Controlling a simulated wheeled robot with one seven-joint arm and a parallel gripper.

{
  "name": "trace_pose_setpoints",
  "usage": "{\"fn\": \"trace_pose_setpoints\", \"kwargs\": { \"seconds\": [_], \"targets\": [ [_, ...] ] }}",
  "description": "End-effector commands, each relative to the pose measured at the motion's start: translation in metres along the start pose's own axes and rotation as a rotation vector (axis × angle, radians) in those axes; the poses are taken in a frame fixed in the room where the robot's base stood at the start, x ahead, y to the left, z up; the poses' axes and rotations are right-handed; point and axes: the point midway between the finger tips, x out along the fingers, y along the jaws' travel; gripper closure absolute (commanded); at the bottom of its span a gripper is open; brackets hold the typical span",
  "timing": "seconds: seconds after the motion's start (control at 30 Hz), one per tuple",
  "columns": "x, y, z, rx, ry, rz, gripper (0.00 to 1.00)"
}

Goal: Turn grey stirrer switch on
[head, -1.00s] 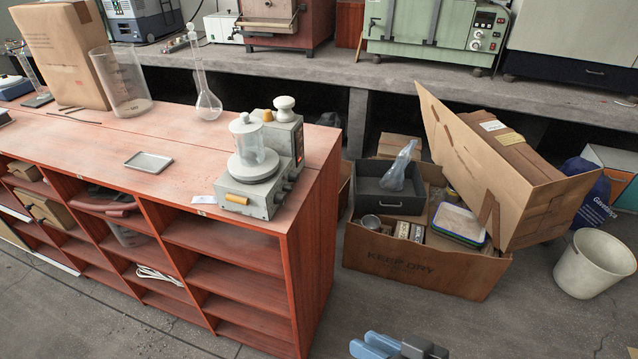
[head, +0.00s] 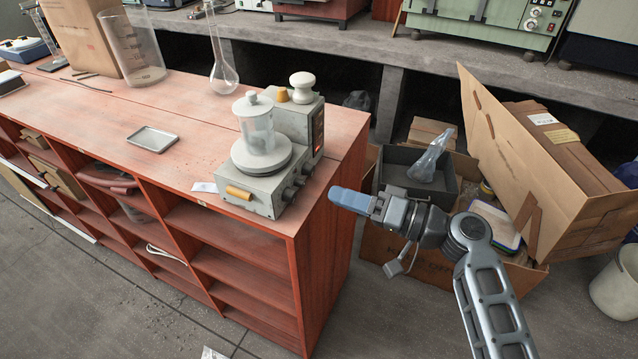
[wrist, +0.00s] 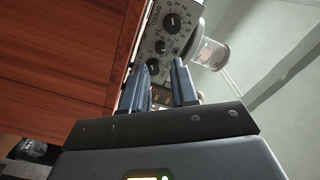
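The grey stirrer (head: 265,188) stands at the right end of the red wooden bench, with a lidded clear beaker (head: 257,135) on its round plate. Its side with several dark knobs faces right. In the wrist view its panel (wrist: 184,38) shows numbered dials in a tilted row. I cannot clearly make out the switch or its position. My gripper (head: 352,200) is off the bench's right edge, its blue fingers pointing left towards the knob side, apart from it. In the wrist view the fingers (wrist: 167,84) are separated by a narrow gap, with nothing held.
A taller grey unit (head: 303,122) with a small orange light stands directly behind the stirrer. A metal tray (head: 152,139) and a round flask (head: 223,75) are further left. An open cardboard box (head: 470,115) lies behind my arm on the floor.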

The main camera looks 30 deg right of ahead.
Motion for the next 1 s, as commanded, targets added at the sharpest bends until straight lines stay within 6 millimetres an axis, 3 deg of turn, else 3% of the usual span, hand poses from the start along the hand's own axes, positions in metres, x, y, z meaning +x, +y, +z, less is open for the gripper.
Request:
{"fn": "trace_pose_setpoints", "kwargs": {
  "seconds": [0.2, 0.4, 0.8, 1.0],
  "targets": [
    [0.035, -0.003, -0.001, 0.0, -0.003, -0.001, 0.72],
    [0.058, -0.001, 0.0, 0.0, -0.001, 0.001, 0.72],
    [0.065, 0.0, 0.001, -0.001, -0.001, 0.002, 0.73],
    [0.065, 0.0, 0.001, -0.001, -0.001, 0.002, 0.92]
  ]
}}
